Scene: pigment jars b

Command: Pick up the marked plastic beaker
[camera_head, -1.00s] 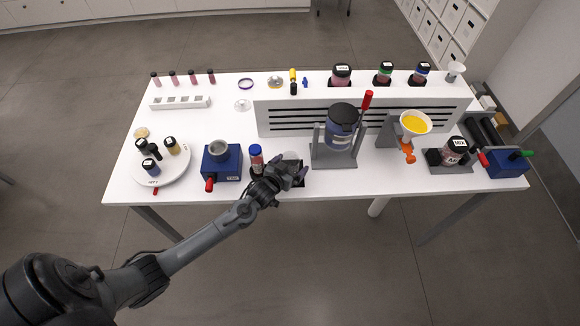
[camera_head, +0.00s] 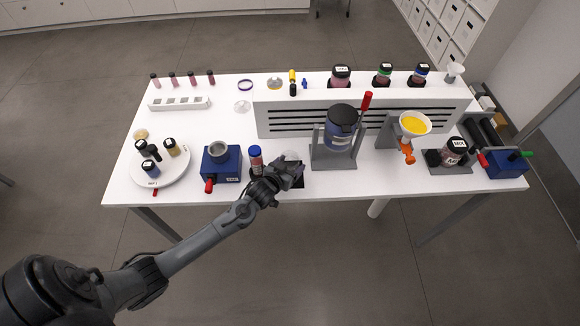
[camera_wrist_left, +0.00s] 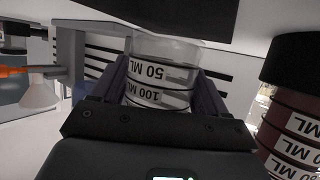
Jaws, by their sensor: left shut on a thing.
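The marked plastic beaker (camera_wrist_left: 160,74) is clear, with black rings and labels reading 50 ML and 100 ML. In the left wrist view it stands between the two fingers of my left gripper (camera_wrist_left: 162,92), which is shut on it. In the head view my left gripper (camera_head: 290,171) is low at the front edge of the table. It covers most of the beaker, and only the pale rim (camera_head: 291,155) shows behind it. I cannot tell whether the beaker's base still touches the table. My right gripper is not in view.
A dark red bottle with ML labels (camera_wrist_left: 294,120) stands close beside the beaker; its blue cap (camera_head: 255,150) shows in the head view. A blue heater box (camera_head: 228,170) is to the left, a grey stand with a jar (camera_head: 341,130) to the right.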

